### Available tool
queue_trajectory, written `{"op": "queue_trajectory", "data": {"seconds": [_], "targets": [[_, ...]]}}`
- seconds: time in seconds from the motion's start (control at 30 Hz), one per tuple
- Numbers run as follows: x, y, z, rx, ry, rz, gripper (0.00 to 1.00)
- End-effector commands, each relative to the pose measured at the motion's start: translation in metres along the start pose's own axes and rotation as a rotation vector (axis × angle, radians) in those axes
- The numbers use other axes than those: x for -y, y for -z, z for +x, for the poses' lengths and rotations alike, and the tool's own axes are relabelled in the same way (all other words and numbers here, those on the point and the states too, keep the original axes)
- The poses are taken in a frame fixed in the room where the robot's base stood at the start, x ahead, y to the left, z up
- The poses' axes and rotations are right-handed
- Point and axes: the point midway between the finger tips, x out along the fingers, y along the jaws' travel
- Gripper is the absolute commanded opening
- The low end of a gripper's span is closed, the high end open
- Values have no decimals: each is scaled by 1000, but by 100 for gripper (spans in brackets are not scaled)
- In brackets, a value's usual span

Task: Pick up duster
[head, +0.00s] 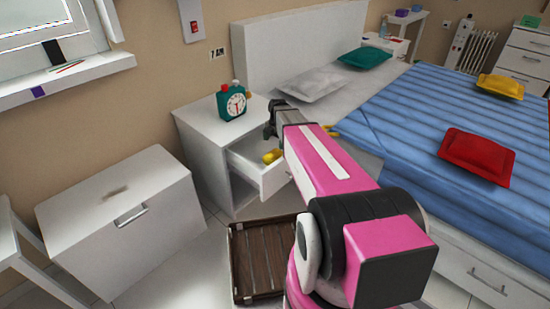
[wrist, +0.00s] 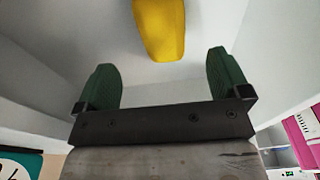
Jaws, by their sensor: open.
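A yellow object (head: 272,156), which I take for the duster, lies at the open white drawer (head: 273,180) of the nightstand. In the wrist view the yellow object (wrist: 160,28) runs out of the top edge, so its whole shape is hidden. My gripper (wrist: 160,60) is open and empty, its two green fingers spread, with the near end of the yellow object ahead and between them in the picture. Whether they touch cannot be told. In the head view my wrist is over the drawer and the fingertips are not clear.
A teal clock (head: 232,101) stands on the nightstand (head: 205,125). Another yellow piece (head: 332,131) shows beside my arm. The bed (head: 420,120) is to the right. A brown slatted case (head: 262,262) lies on the floor below. A white chest (head: 125,220) stands at the left.

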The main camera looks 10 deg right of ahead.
Motion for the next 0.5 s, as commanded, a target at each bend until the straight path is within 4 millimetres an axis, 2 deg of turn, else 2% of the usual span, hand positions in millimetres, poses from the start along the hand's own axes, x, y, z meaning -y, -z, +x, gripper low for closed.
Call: {"op": "queue_trajectory", "data": {"seconds": [0.2, 0.5], "targets": [[0, 0, 32, -1, 0, 2, 95], [1, 2, 53, -1, 0, 2, 95]]}}
